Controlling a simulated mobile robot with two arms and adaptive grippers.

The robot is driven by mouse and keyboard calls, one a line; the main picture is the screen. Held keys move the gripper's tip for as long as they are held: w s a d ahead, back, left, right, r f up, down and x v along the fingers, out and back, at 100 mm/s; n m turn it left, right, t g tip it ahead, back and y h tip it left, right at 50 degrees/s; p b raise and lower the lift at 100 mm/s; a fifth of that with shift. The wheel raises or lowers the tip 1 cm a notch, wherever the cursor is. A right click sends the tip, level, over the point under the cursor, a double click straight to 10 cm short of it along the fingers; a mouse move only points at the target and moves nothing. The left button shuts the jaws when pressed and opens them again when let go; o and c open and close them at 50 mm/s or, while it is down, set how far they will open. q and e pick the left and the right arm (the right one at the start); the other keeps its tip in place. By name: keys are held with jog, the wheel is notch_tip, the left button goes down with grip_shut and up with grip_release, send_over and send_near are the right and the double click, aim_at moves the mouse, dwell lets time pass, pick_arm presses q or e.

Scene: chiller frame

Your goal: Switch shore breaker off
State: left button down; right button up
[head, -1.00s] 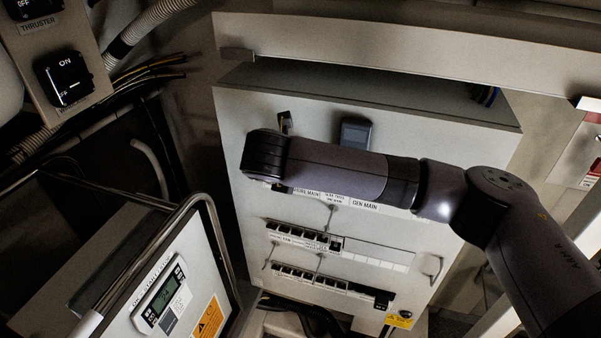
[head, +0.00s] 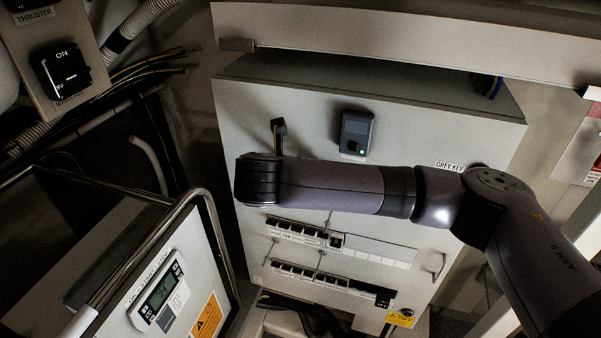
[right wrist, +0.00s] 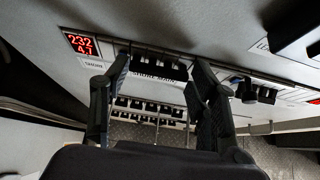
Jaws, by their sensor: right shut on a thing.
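In the right wrist view the shore breaker (right wrist: 158,63) is a wide switch with a row of black levers, above a label reading SHORE MAIN, partly shaded. In the head view my right arm crosses the white panel (head: 235,110) and hides the shore breaker and my right gripper. My left gripper is in neither view.
Two rows of small breakers (head: 304,233) sit below my arm. A grey-blue unit with a green light (head: 355,133) and a black lever (head: 278,133) stick out above it. A metal rail (head: 215,225) and a box with a display (head: 160,292) stand at the lower left.

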jog(key=shift+s+a+f+t+h+b, duration=0.1)
jog(key=shift+f+t+h+b, duration=0.55)
jog(key=shift+t+b, duration=1.5)
jog(key=shift+s+d+f+t+h+b, duration=0.1)
jog(key=shift+f+t+h+b, duration=0.6)
jog(key=shift+b, duration=2.4)
jog(key=shift+s+a+f+t+h+b, duration=0.1)
jog(key=shift+f+t+h+b, duration=0.15)
jog(key=shift+f+t+b, duration=1.4)
jog(key=shift+r+t+b, duration=0.4)
jog(key=shift+r+b, duration=0.3)
jog(key=shift+b, duration=0.3)
jog(key=o, duration=1.2)
jog(key=shift+c, duration=0.2)
jog(key=v, duration=1.2)
